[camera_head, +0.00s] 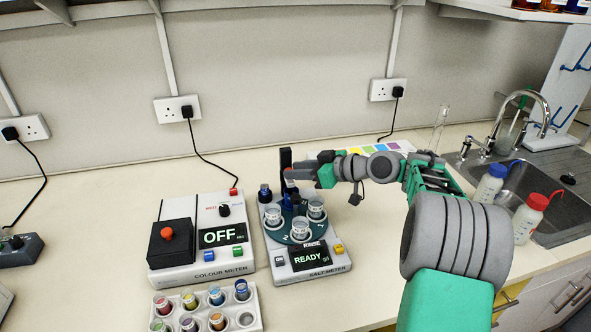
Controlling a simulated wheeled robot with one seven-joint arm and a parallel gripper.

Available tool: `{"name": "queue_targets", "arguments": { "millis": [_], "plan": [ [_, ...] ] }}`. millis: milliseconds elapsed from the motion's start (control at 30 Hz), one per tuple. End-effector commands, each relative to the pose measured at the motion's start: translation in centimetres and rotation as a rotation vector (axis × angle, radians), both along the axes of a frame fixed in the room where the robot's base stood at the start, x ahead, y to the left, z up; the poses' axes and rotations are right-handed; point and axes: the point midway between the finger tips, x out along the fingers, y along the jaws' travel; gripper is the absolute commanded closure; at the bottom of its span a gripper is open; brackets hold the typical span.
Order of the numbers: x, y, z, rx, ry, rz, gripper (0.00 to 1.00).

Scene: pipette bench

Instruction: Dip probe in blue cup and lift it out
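The salt meter (310,266) stands mid-bench, its display reading "READY" with "RINSE" above. It carries a dark teal round carousel (287,238) with several clear cups, one of them at the front (300,229). A dark upright post (285,160) rises behind the carousel; I cannot tell whether it is the probe or its stand. My gripper (291,175) reaches in from the right, beside the post and above the carousel. Its fingers are too small to read.
A colour meter (217,238) reading "OFF" stands to the left. A white rack (205,322) of coloured vials is in front of it. Two wash bottles (490,184) (529,217) and a sink (520,178) are at right.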

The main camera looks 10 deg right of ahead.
Motion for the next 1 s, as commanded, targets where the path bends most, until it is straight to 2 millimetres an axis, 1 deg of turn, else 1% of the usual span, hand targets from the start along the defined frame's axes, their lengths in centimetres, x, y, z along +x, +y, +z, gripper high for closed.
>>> {"name": "queue_targets", "arguments": {
  "millis": [100,300,367,700,1000],
  "plan": [
    [0.47,0.54,-0.28,-0.001,0.001,0.000,0.69],
    [0.51,0.54,-0.35,-0.002,0.001,-0.001,0.69],
    [0.50,0.53,-0.35,-0.002,0.001,-0.001,0.73],
    [0.48,0.54,-0.33,-0.001,0.001,0.000,1.00],
    [0.47,0.54,-0.34,-0.001,0.001,0.000,1.00]
  ]
}}
